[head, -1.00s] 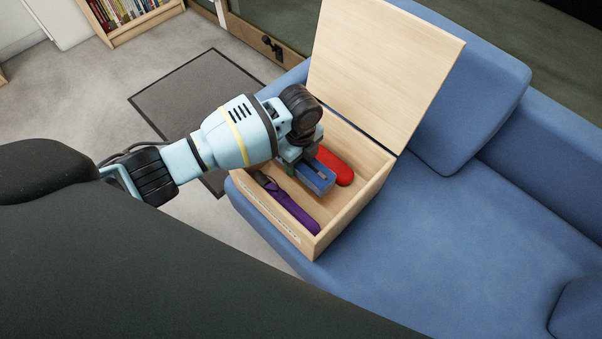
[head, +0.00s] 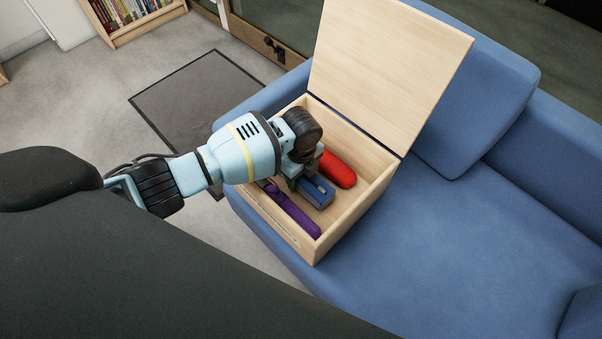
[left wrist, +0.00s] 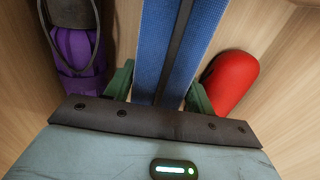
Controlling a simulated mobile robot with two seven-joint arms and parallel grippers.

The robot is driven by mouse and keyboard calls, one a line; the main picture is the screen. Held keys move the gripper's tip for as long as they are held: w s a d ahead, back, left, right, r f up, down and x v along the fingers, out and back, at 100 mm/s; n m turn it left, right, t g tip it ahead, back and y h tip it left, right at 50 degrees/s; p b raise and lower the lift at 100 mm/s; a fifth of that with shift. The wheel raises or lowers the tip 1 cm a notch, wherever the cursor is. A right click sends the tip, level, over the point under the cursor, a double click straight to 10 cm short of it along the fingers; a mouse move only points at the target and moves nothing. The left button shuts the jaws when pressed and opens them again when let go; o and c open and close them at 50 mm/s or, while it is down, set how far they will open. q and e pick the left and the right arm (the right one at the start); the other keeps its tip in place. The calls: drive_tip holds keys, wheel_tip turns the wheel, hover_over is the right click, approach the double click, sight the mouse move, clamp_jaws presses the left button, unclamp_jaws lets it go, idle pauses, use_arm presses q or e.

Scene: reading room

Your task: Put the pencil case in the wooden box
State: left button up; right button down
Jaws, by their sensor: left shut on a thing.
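The wooden box (head: 352,222) stands open on the blue sofa, its lid (head: 388,75) raised at the back. My left gripper (head: 309,184) reaches down inside the box and is shut on the blue pencil case (head: 319,194). In the left wrist view the green fingers (left wrist: 158,88) press on both sides of the pencil case (left wrist: 150,45), which has a dark strip along its middle. The pencil case is low in the box; I cannot tell if it touches the floor. My right gripper is not in view.
In the box, a purple folded umbrella (head: 292,213) lies along the near side and a red case (head: 338,169) lies on the far side, one on each side of the pencil case. The blue sofa (head: 470,240) is bare to the right. A grey mat (head: 190,100) lies on the floor.

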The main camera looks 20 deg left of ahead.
use_arm(q)
drive_tip(key=shift+f, duration=0.2)
drive_tip(key=o, duration=1.1)
drive_tip(key=shift+c, duration=0.2)
wheel_tip(320, 180, up, 11)
drive_tip(key=p, duration=0.3)
drive_tip(key=shift+r+p, duration=0.15)
drive_tip(key=shift+p, duration=0.2)
drive_tip(key=shift+r, duration=0.6)
